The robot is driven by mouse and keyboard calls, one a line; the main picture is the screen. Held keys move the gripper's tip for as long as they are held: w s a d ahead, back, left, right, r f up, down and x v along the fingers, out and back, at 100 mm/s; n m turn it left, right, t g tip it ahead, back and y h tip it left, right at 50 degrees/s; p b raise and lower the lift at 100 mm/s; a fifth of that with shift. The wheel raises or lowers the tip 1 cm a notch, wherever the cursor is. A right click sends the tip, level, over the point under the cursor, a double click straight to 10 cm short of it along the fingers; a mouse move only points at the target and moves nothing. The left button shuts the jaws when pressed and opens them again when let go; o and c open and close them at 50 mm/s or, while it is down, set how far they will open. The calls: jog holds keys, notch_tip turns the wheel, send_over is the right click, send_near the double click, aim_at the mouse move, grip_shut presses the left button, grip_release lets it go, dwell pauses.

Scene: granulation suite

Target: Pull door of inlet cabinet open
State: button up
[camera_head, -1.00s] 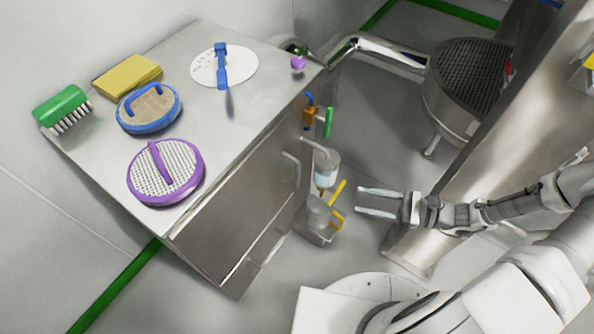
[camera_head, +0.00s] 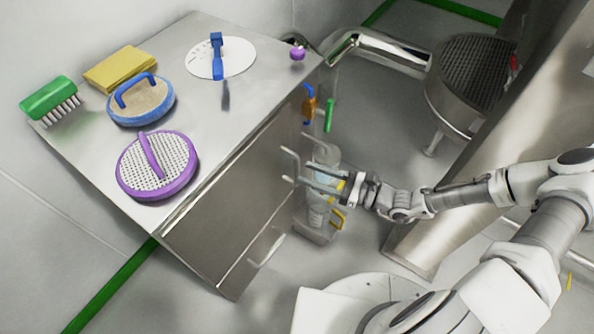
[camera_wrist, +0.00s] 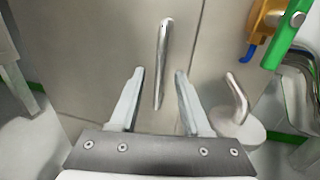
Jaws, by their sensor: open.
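The inlet cabinet (camera_head: 245,115) is a steel cabinet with its flat top at the left of the head view. Its front door (camera_head: 225,225) looks shut. A bar handle (camera_head: 291,165) stands out from the front, and it shows upright in the wrist view (camera_wrist: 164,45). My gripper (camera_head: 307,173) is open in front of this handle. In the wrist view the lower part of the handle lies between my two fingers (camera_wrist: 160,85), with a gap on each side. I cannot tell whether either finger touches it. A lower handle (camera_head: 266,248) is farther down the front.
On the cabinet top are a purple screen (camera_head: 175,175), a blue-rimmed pad (camera_head: 150,108), a yellow sponge (camera_head: 120,68) and a green brush (camera_head: 50,98). A green-handled valve (camera_head: 328,116) and a steel pipe (camera_head: 380,48) are behind.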

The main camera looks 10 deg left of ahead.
aim_at(297, 170)
jog(key=shift+w+a+b, duration=0.2)
jog(key=shift+a, duration=0.9)
jog(key=shift+w+a+b, duration=0.15)
jog(key=shift+w+a, duration=0.05)
jog(key=shift+a, duration=0.85)
jog(key=shift+c, duration=0.3)
grip_shut()
